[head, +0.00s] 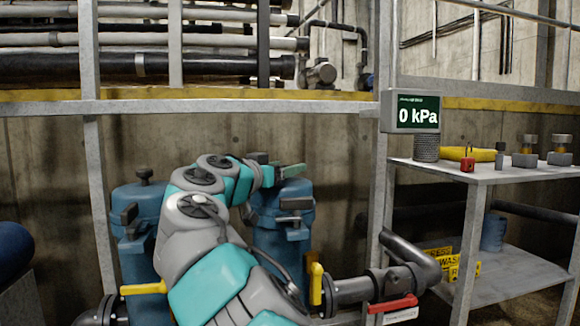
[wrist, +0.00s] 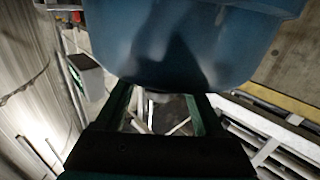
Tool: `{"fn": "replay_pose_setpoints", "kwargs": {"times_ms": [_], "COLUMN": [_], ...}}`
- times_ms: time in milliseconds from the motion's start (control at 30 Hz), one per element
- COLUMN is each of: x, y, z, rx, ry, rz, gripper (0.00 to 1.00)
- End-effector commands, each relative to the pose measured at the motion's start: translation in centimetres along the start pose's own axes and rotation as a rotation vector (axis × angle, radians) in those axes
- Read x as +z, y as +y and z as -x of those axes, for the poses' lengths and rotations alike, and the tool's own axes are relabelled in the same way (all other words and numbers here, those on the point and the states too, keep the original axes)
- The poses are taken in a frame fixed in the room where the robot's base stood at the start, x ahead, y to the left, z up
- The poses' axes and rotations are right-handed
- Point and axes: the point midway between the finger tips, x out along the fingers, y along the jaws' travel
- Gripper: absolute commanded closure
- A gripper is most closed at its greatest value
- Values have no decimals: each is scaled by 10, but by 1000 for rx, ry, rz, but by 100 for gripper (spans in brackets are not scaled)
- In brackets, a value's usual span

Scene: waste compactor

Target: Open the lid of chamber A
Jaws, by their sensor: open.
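Two blue cylindrical chambers stand behind the frame in the head view, a left one (head: 139,222) and a right one (head: 280,236). Both lids look closed. I can read no letter that tells which is chamber A. My gripper (head: 290,171) is at the top of the right chamber, and my arm hides part of that chamber's left side. In the wrist view my gripper (wrist: 161,92) has its green fingers apart, with a large blue rounded surface (wrist: 190,45) right in front of them. I cannot tell whether the fingers touch it.
A pressure display (head: 418,114) reads 0 kPa. A yellow handle (head: 317,283) and a red handle (head: 393,303) sit on the pipework at front right. A yellow handle (head: 144,288) is at left. A shelf (head: 480,172) with small items stands at right. Metal posts frame the chambers.

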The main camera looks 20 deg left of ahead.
Motion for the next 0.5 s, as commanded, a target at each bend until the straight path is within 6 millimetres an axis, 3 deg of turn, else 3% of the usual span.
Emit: {"fn": "replay_pose_setpoints", "kwargs": {"times_ms": [200, 500], "x": [2, 1], "y": [-1, 0], "z": [-20, -24], "rx": [0, 0], "ry": [-3, 0], "rz": [1, 1], "gripper": [30, 30]}}
